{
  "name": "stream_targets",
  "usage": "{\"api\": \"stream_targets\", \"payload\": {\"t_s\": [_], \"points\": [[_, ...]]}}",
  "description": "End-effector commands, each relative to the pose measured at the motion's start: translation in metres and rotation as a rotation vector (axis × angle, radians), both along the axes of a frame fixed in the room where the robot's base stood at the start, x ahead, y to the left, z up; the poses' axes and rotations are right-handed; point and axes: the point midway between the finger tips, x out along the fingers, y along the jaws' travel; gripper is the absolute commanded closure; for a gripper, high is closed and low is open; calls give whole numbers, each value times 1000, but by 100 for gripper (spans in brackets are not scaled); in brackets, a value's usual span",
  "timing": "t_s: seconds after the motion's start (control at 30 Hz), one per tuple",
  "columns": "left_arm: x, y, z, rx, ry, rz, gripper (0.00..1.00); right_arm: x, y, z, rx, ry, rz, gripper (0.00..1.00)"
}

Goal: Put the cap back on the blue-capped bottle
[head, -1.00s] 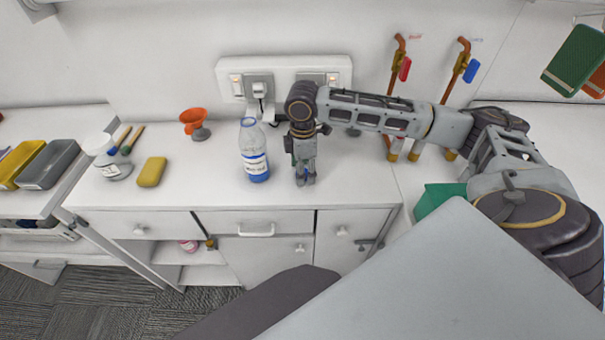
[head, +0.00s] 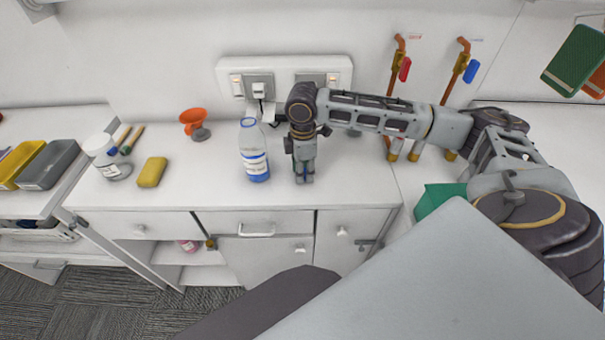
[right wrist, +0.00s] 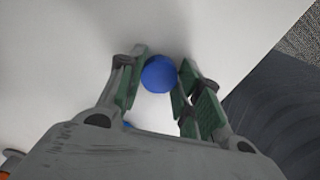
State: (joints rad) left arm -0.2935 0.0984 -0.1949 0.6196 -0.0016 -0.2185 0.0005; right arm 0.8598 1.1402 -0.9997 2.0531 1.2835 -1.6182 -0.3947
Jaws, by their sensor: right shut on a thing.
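The clear bottle (head: 254,155) with a white and blue label and a blue lower part stands upright on the white counter, its top uncapped. My right gripper (head: 304,179) points down at the counter just right of the bottle, apart from it. In the right wrist view the round blue cap (right wrist: 159,74) sits between the green-padded fingers of my right gripper (right wrist: 161,82), which are shut on it. It looks to be at counter level; how high exactly I cannot tell. My left gripper is not in view.
A yellow sponge (head: 152,172), a white jar (head: 108,160) and an orange funnel (head: 193,122) stand left of the bottle. A socket panel (head: 284,78) with a plug is on the wall behind. Taps (head: 399,100) rise at the right. The counter front between sponge and bottle is clear.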

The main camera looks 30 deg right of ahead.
Motion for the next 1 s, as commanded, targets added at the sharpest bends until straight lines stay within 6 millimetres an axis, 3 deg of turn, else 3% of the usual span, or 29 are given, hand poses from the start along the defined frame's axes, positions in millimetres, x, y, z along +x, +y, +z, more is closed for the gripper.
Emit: {"api": "stream_targets", "payload": {"t_s": [0.37,1.0], "points": [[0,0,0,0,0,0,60,0,0,8,1,-1,0,73],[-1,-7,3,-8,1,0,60,1,0,89,1,0,-1,73]]}}
